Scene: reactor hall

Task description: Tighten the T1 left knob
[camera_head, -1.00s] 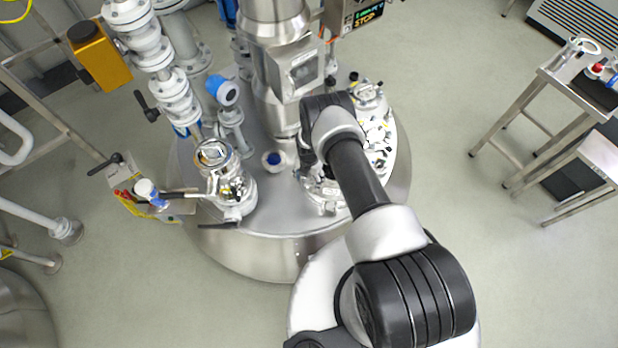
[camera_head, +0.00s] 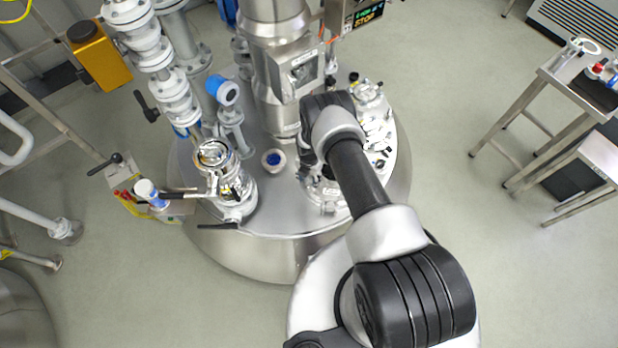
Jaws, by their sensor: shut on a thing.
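T1 is the large round steel vessel (camera_head: 265,253) in the middle of the head view. A round hatch with clamps and dark knobs (camera_head: 381,151) lies on the right of its top, partly behind my arm. My gripper (camera_head: 316,171) is at the left edge of this hatch, low over the vessel top, and mostly hidden by my wrist. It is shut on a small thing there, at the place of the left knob. The knob itself and the fingertips do not show clearly, so the knob's turn cannot be read.
A sight-glass fitting (camera_head: 232,190) stands on the vessel's left side, and a blue-capped instrument (camera_head: 222,91) behind it. A thick steel column (camera_head: 275,60) rises behind my wrist. A steel table (camera_head: 560,85) stands at the right. The floor between is clear.

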